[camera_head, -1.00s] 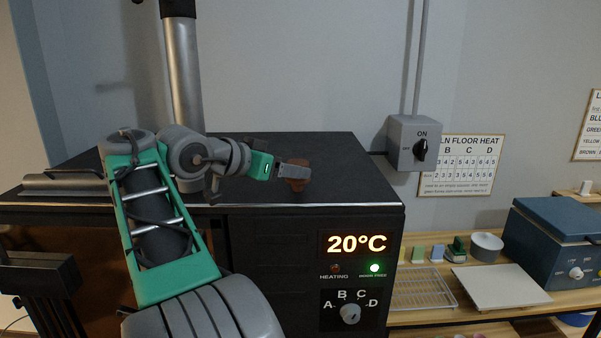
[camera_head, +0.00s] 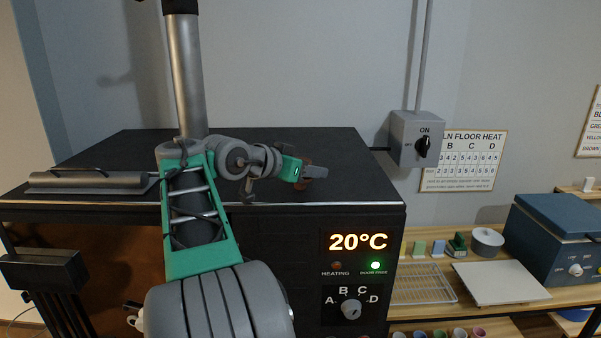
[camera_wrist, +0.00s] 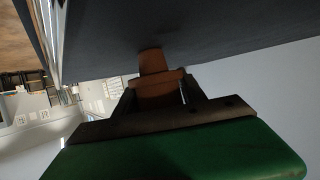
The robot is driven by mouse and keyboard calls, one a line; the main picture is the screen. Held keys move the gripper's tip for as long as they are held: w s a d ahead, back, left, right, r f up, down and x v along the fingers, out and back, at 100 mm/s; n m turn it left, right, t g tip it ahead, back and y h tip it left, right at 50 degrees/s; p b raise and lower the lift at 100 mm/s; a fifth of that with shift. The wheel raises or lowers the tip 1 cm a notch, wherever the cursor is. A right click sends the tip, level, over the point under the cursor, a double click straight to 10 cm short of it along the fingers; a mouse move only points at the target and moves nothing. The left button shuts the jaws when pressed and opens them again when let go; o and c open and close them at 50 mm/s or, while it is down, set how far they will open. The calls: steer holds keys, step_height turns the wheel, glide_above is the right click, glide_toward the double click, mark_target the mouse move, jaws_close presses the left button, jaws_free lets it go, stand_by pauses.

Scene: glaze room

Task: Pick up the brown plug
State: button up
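The brown plug (camera_head: 306,184) stands on the black kiln top near its front edge, mostly hidden behind my gripper (camera_head: 314,171) in the head view. In the wrist view the brown plug (camera_wrist: 158,88) has a narrow end, a wider collar and a thicker body below it. The two dark fingers of my gripper (camera_wrist: 158,92) lie one on each side of its body. They look open, with a small gap at the right finger; contact on the left is hard to judge.
The black kiln top (camera_head: 350,180) is mostly clear. A grey cylinder (camera_head: 88,182) lies on its left. A vertical metal pipe (camera_head: 186,80) rises at the back. A grey switch box (camera_head: 414,138) is on the wall to the right.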

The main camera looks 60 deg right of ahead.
steer(key=c, duration=0.9)
